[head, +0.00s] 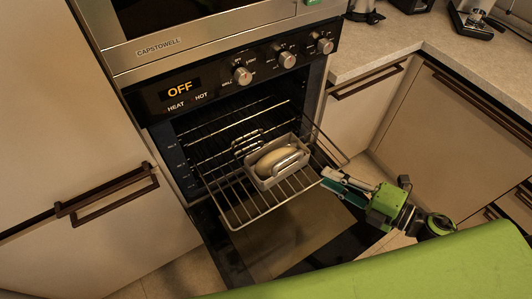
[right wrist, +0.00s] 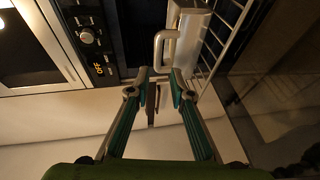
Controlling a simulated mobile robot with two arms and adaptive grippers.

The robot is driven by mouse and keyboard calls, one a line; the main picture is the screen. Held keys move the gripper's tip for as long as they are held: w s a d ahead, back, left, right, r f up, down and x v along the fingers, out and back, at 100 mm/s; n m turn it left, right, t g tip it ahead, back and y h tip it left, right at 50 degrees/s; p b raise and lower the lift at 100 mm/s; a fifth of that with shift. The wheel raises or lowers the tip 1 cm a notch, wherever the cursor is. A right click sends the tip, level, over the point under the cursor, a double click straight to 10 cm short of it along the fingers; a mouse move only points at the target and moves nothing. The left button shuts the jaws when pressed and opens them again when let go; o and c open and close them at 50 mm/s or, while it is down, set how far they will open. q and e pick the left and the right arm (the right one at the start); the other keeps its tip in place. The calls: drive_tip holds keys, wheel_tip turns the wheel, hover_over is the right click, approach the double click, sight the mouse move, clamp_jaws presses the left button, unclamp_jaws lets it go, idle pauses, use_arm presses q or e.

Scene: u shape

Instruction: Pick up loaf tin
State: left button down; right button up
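The grey loaf tin (head: 272,180) holds a pale loaf and sits upright on the pulled-out oven rack (head: 240,213). A looped handle stands at its far-left end, and another loop lies toward my right gripper. My right gripper (head: 330,180) is just right of the tin. In the right wrist view, its fingers (right wrist: 159,75) are apart, with nothing between them. The tin (right wrist: 190,35) and its near handle loop are just beyond the fingertips. I cannot tell whether they touch. My left gripper is not in view.
The oven door (head: 300,240) is open below the rack. The control panel (head: 235,75) with several knobs is above the opening. Cabinets stand on both sides, with a countertop (head: 375,45) at the upper right. Free floor shows at the lower left.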

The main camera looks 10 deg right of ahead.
sight(293, 159)
drive_tip(key=p+x, duration=0.1)
drive_tip(key=x, duration=0.3)
drive_tip(key=p+x, duration=0.1)
drive_tip(key=x, duration=0.3)
drive_tip(key=shift+w+a+r, duration=0.1)
drive_tip(key=shift+w+a, duration=0.1)
drive_tip(key=shift+w, duration=0.2)
drive_tip(key=p+x, duration=0.1)
drive_tip(key=x, duration=0.2)
drive_tip(key=shift+w+a, duration=0.15)
drive_tip(key=shift+w, duration=0.2)
drive_tip(key=shift+w+a, duration=0.3)
clamp_jaws()
